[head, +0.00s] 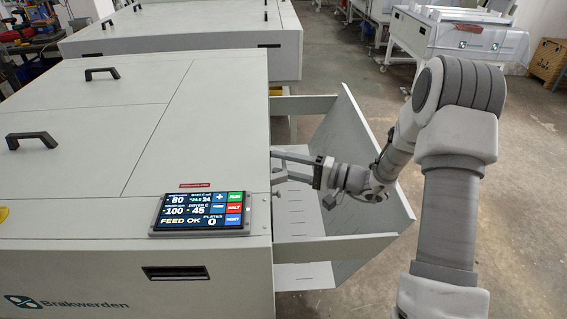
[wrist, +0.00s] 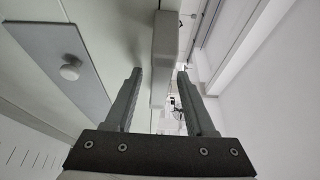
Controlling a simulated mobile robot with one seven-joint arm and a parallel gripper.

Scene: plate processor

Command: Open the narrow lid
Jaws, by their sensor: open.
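The machine's pale top is split by seams in the head view. A long panel without a black handle runs along its right side, which looks like the narrow lid (head: 215,125). My gripper (head: 277,166) is at the machine's right side wall, just below the top edge, reaching in from the right. It is open and empty. In the wrist view my gripper (wrist: 160,75) has its fingers apart, with a pale grey bar (wrist: 166,45) ahead between them. I cannot tell whether the bar belongs to the lid or whether a finger touches it.
A touch screen (head: 200,212) sits on the top's front right corner. An open-topped sheet-metal tray (head: 365,248) juts out below my gripper. Two black handles (head: 102,73) stand on the other panels. A grey plate with a round knob (wrist: 69,72) is left of my fingers.

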